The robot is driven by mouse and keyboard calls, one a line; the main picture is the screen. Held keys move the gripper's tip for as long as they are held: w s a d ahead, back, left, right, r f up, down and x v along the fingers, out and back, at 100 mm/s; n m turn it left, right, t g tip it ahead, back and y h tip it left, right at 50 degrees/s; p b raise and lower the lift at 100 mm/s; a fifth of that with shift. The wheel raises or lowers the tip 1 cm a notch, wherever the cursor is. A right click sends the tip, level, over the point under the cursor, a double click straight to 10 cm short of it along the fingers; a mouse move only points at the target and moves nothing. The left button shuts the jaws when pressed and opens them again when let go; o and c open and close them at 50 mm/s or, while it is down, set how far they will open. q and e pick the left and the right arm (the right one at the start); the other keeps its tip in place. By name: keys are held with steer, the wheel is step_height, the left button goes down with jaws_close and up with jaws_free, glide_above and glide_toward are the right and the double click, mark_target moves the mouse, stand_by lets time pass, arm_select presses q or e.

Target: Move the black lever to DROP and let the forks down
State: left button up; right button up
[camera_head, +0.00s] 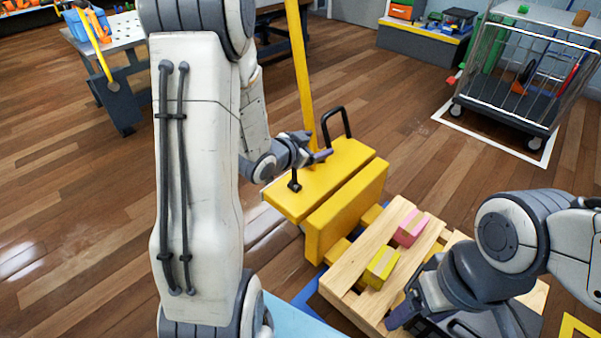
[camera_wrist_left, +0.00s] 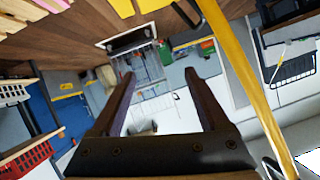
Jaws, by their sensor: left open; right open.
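The yellow pallet truck (camera_head: 319,190) stands in the middle of the head view, with its yellow pole (camera_head: 300,65) rising behind. A small black lever (camera_head: 295,184) stands on its top near the left end. My left gripper (camera_head: 322,156) is open above the truck top, close to the pole and to the right of the lever. In the left wrist view the pole (camera_wrist_left: 248,80) passes to the right of the open, empty fingers (camera_wrist_left: 158,95). The lever does not show there. The forks are mostly hidden under the wooden pallet (camera_head: 350,285). My right gripper (camera_head: 425,318) is open over the pallet's front part.
A yellow block (camera_head: 381,268) and a pink block (camera_head: 411,229) lie on the pallet. A black loop handle (camera_head: 337,122) rises at the truck's back edge. A wire cage cart (camera_head: 525,75) stands at the back right. The wooden floor behind the truck is clear.

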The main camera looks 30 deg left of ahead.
arm_select(q)
steer(key=s+a+f+n+t+b, duration=0.2)
steer(key=s+a+f+t+b, duration=0.15)
steer(key=a+f+b, duration=0.55)
steer(key=w+f+t+b, duration=0.1)
steer(key=w+b, duration=0.4)
steer(key=w, duration=0.5)
steer(key=shift+w+d+y, duration=0.25)
steer(key=shift+d+y, duration=0.05)
steer(key=shift+d, duration=0.05)
arm_select(e)
step_height(320, 180, down, 17)
arm_select(q)
steer(key=shift+f+t, duration=0.1)
steer(key=shift+t, duration=0.15)
arm_select(e)
steer(key=shift+f, duration=0.1)
arm_select(q)
jaws_close()
